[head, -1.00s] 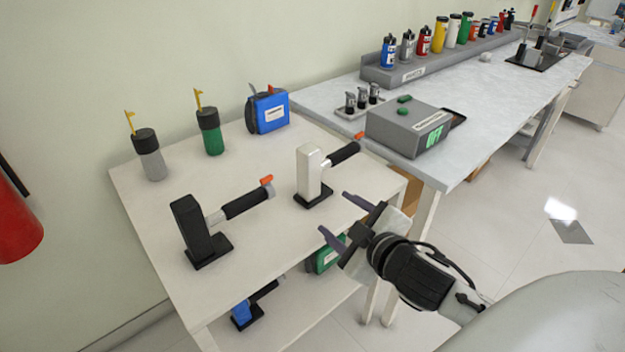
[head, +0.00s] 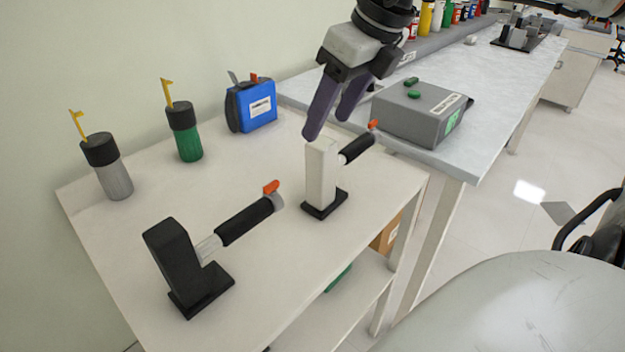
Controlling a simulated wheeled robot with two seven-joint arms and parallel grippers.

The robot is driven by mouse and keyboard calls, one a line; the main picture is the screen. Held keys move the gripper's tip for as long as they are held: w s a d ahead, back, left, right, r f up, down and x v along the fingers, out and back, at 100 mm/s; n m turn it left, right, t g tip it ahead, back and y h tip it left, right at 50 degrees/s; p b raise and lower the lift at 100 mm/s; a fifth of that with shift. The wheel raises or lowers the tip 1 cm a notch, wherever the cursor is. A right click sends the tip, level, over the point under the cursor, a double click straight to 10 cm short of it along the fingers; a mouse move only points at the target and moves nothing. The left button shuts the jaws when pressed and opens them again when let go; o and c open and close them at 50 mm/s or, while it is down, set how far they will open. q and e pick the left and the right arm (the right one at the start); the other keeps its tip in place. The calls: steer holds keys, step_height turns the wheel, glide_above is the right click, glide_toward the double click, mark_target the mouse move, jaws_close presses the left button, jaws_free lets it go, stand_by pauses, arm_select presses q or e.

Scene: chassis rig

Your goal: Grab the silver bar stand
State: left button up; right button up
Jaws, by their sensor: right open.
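The silver bar stand (head: 321,172) is a pale upright block on a black base, with a black handle tipped in orange sticking out to the right. It stands upright near the right edge of the white table. My right gripper (head: 325,126) is open and points down just above the top of this stand, its dark fingers close to the block. I cannot tell whether they touch it. A similar black stand (head: 177,258) with a black handle and orange tip stands nearer, to the left. My left gripper is not in view.
A grey bottle (head: 113,178), a green bottle (head: 187,143) and a blue case (head: 252,105) stand along the back of the white table (head: 120,258). A grey box (head: 420,115) sits on the adjoining bench. The middle of the white table is clear.

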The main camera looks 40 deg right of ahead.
mark_target(323, 140)
steer(key=shift+d+f, duration=0.25)
steer(key=shift+f, duration=0.25)
steer(key=x, duration=0.4)
steer(key=shift+s, duration=0.1)
steer(key=x, duration=0.4)
steer(key=shift+s+a+f, duration=0.15)
steer(key=shift+a+f, duration=0.05)
steer(key=shift+a, duration=0.05)
steer(key=shift+w+f, duration=0.25)
steer(key=shift+f, duration=0.3)
steer(key=shift+c, duration=0.4)
steer(key=shift+r, duration=0.1)
jaws_close()
